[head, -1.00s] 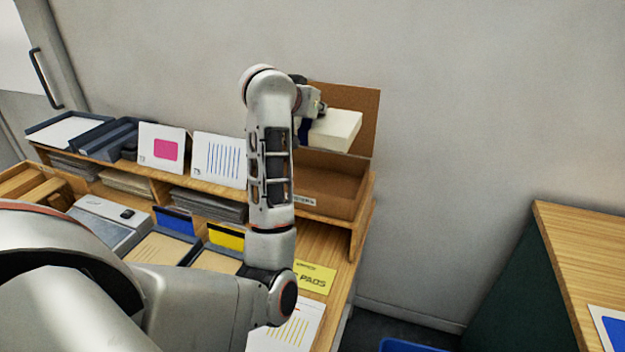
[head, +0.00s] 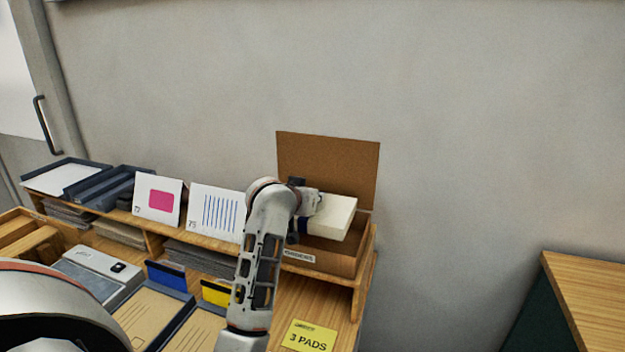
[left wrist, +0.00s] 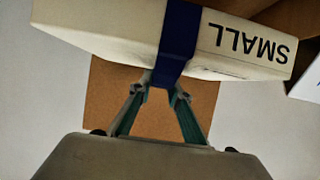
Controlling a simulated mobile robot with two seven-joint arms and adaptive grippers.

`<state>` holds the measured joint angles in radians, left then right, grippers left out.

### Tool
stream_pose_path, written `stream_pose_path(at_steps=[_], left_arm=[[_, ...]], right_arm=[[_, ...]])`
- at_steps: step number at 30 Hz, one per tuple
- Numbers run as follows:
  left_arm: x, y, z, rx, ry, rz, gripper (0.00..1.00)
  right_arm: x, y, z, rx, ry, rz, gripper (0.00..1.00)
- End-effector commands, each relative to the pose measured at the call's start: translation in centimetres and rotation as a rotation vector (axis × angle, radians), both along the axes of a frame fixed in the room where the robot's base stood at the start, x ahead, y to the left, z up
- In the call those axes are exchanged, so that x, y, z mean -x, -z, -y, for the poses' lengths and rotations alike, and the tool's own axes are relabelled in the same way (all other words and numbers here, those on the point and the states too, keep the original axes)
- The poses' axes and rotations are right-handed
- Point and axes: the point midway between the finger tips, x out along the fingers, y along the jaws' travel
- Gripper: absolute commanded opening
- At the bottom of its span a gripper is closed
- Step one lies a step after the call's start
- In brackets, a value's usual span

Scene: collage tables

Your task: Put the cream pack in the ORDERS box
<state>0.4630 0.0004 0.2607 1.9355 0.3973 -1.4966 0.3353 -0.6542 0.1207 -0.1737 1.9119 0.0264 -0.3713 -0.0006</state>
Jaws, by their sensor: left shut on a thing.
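The cream pack (head: 334,216) has a blue band and hangs over the opening of the ORDERS box. It also shows in the left wrist view (left wrist: 110,30), where the word SMALL reads upside down. My left gripper (head: 304,214) is shut on the pack at its blue band, which the left wrist view (left wrist: 162,85) shows close up. The ORDERS box (head: 335,262) is brown cardboard on the wooden shelf, with its lid (head: 328,165) raised behind. I cannot tell whether the pack's lower edge is below the rim. My right gripper is not in view.
Left of the box stand a card with blue lines (head: 215,212) and a card with a pink patch (head: 160,199). A yellow 3 PADS sign (head: 310,337) is on the desk below. Another wooden table (head: 590,290) is at the right. The wall is close behind.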

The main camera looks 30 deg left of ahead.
Motion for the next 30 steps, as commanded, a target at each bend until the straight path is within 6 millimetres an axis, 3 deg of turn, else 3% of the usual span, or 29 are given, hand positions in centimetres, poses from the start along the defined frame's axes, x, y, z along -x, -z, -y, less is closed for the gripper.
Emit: stream_pose_path(at_steps=[6, 13, 21, 30], left_arm=[[0.0, 3.0, 0.0, 0.000, -0.001, 0.007, 0.00], [-0.1, 4.4, 0.0, 0.000, -0.001, 0.007, 0.00], [-0.1, 7.5, 0.0, 0.000, -0.001, 0.007, 0.00], [-0.1, 8.0, 0.0, 0.000, -0.001, 0.010, 0.00]], right_arm=[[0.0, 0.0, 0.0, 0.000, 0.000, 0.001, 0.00], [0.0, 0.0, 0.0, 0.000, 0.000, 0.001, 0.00], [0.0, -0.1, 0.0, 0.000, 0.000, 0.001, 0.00], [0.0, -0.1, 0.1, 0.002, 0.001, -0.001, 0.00]])
